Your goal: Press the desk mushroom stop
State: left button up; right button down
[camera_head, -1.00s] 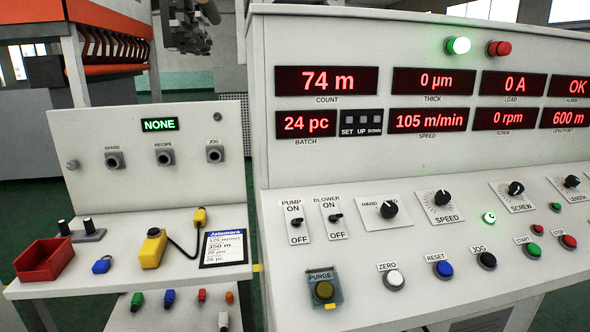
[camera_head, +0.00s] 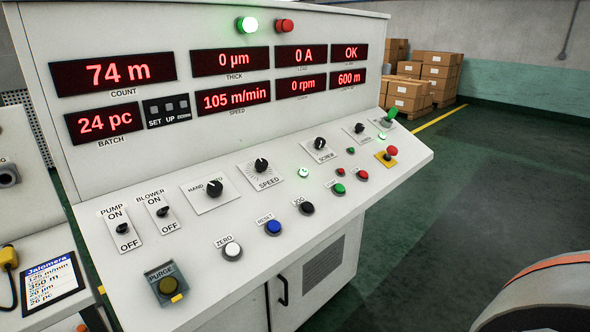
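The mushroom stop is a red round button (camera_head: 392,152) on a yellow base (camera_head: 385,160). It sits near the right end of the sloped white desk (camera_head: 330,205), right of the smaller flat red stop button (camera_head: 362,174). Neither of my grippers shows in the head view, and nothing is touching the mushroom stop.
Open green floor (camera_head: 460,200) lies right of the desk; stacked cardboard boxes (camera_head: 410,95) stand beyond.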

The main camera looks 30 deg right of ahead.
aim_at(392, 150)
jog(key=z, duration=1.65)
